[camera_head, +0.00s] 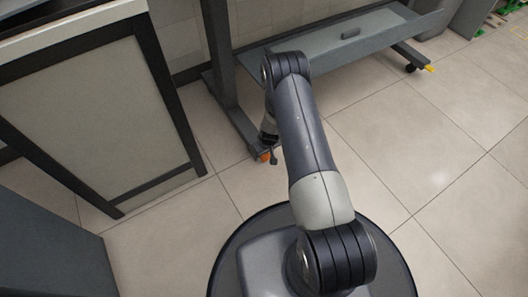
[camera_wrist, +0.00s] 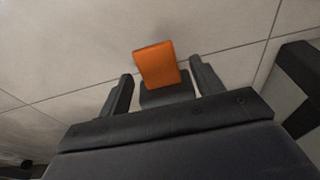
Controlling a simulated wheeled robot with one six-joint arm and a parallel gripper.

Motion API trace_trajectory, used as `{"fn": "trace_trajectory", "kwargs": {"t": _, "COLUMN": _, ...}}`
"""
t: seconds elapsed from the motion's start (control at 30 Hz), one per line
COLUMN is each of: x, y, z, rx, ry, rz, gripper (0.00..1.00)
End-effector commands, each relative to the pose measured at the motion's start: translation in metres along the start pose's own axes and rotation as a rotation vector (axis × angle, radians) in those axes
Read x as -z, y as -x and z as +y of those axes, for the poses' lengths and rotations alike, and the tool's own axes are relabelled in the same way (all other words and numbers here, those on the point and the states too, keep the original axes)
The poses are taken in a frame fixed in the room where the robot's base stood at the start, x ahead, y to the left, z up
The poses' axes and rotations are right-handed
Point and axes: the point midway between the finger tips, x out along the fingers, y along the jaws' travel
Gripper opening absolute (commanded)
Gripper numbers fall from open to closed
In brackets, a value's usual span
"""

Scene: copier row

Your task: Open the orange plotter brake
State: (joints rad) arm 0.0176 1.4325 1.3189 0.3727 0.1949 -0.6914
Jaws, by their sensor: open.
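The orange brake (camera_head: 265,156) is a small tab low by the floor, at the near end of the plotter stand's foot (camera_head: 235,125). In the wrist view the orange brake (camera_wrist: 157,65) is a flat, slightly tilted tab with a dark part below it. My gripper (camera_wrist: 161,70) is open, with one dark finger to each side of the tab in the picture. I cannot tell whether either finger touches it. In the head view my gripper (camera_head: 270,152) points down at the brake and is partly hidden by my arm.
A yellow brake (camera_head: 429,68) sits by a dark caster (camera_head: 410,68) at the stand's far right foot. A grey tray (camera_head: 345,45) spans the stand. A dark-framed cabinet (camera_head: 100,110) stands close on the left. The tiled floor on the right is clear.

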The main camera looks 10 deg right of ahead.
Motion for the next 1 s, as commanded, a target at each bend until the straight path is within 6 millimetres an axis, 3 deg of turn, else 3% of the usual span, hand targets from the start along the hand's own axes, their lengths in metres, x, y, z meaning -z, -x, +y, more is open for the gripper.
{"fn": "trace_trajectory", "kwargs": {"t": 0.17, "x": 0.001, "y": 0.011, "z": 0.0, "rx": 0.0, "ry": 0.0, "rz": 0.0, "gripper": 0.63}}
{"fn": "trace_trajectory", "kwargs": {"t": 0.6, "x": 0.001, "y": 0.093, "z": 0.0, "rx": 0.0, "ry": 0.0, "rz": 0.0, "gripper": 0.63}}
{"fn": "trace_trajectory", "kwargs": {"t": 0.8, "x": 0.0, "y": 0.107, "z": 0.0, "rx": 0.0, "ry": 0.0, "rz": -0.001, "gripper": 0.63}}
{"fn": "trace_trajectory", "kwargs": {"t": 1.0, "x": 0.0, "y": 0.108, "z": -0.001, "rx": 0.0, "ry": 0.001, "rz": 0.0, "gripper": 0.63}}
